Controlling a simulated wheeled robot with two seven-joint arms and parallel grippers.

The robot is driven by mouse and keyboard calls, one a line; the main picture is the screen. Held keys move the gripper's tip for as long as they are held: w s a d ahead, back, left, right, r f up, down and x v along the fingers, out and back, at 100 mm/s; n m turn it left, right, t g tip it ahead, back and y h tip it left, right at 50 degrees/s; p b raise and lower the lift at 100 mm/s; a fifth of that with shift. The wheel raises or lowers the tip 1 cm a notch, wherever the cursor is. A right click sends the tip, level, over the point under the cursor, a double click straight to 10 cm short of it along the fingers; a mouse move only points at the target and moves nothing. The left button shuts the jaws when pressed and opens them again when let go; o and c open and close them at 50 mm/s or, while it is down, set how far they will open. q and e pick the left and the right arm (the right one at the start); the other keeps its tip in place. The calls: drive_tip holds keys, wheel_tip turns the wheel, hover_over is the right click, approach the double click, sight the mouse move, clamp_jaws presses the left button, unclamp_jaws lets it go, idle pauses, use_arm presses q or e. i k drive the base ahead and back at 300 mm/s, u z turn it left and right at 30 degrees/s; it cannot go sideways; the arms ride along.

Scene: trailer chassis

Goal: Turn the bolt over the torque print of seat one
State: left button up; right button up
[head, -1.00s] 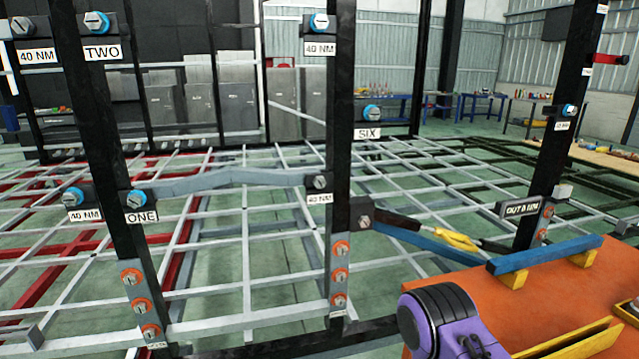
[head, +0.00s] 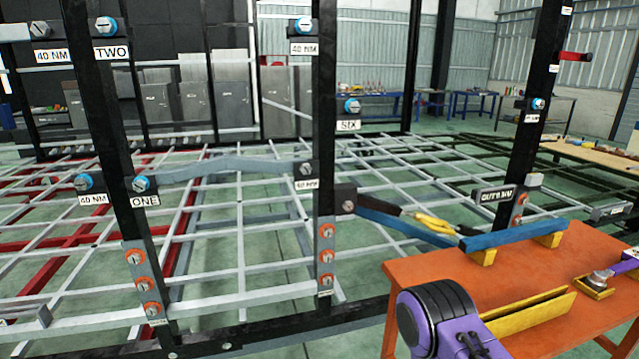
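The ONE plate (head: 146,200) is on a black upright at the left, with a blue-ringed bolt (head: 141,184) just above it. The bolt's turn angle is too small to read. No gripper touches either bolt.
Black uprights carry other bolts, including at the TWO plate (head: 111,53) and SIX plate (head: 348,125). Pale bars lattice the floor.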

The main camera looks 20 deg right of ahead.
sight(306, 169)
drive_tip(key=z, duration=0.2)
drive_tip(key=k, duration=0.15)
drive_tip(key=u, duration=1.05)
drive_tip(key=i, duration=0.5)
drive_tip(key=z, duration=0.45)
